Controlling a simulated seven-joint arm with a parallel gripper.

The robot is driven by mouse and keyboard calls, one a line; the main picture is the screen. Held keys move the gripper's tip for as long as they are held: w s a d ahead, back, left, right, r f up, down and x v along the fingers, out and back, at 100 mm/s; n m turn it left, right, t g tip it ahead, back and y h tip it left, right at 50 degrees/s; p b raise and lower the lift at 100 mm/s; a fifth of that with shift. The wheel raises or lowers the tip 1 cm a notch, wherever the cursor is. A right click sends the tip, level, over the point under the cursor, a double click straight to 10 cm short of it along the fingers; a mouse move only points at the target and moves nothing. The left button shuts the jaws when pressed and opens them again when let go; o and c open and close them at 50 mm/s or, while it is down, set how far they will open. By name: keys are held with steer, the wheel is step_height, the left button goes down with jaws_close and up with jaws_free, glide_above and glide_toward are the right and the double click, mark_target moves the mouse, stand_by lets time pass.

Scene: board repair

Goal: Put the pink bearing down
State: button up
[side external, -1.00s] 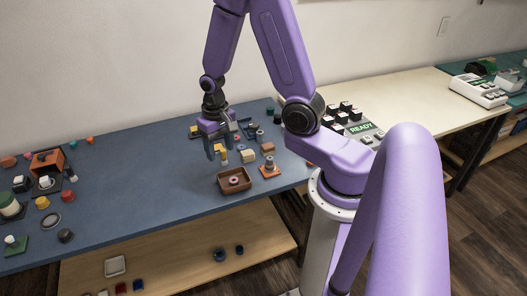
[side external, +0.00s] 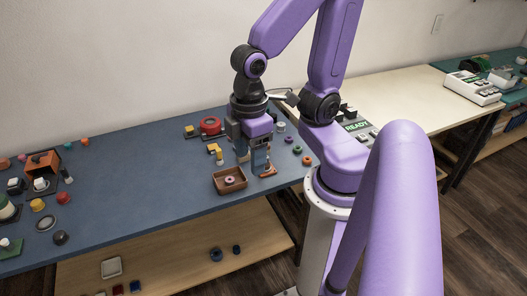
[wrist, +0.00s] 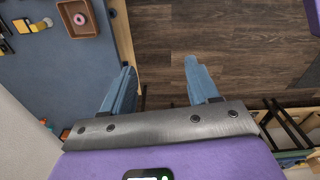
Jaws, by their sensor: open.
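The pink bearing (side external: 230,181) is a small ring lying inside a brown open tray (side external: 217,187) on the blue bench. In the wrist view the bearing (wrist: 79,18) sits in the tray (wrist: 66,10) at the upper left. My gripper (side external: 252,164) is to the right of the tray in the side view, with its two blue fingers apart. In the wrist view my gripper (wrist: 160,70) has nothing between its fingers, only floor beyond them. My fingers hide part of an orange-based part (side external: 268,170).
Small rings (side external: 298,150) lie to the right of my gripper. The bench's middle (side external: 140,172) is clear. The bench edge is close in front of the tray.

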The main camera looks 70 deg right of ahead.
steer(key=shift+s+r+n, duration=0.3)
steer(key=shift+s+n, duration=0.2)
steer(key=shift+s, duration=0.3)
steer(key=shift+s+r+n, duration=0.3)
steer(key=shift+s+n, duration=0.2)
steer(key=shift+s, duration=0.3)
